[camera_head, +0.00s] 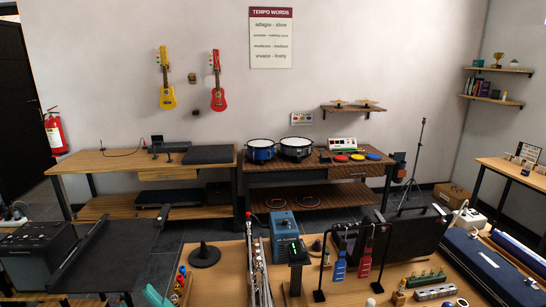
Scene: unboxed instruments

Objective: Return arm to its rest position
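My gripper is not in view, and I cannot make out any part of my arm. A wooden table (225,286) spreads across the lower middle of the head view with small instruments on it. No gripper is seen touching anything on it.
On the near table stand a dark cone-footed stand (204,256), a blue box (284,228), a black device with a green display (295,258) and a black rack (345,262) with hanging blue and red items. A long blue case (490,268) lies right. Drums (297,148) stand on the back bench.

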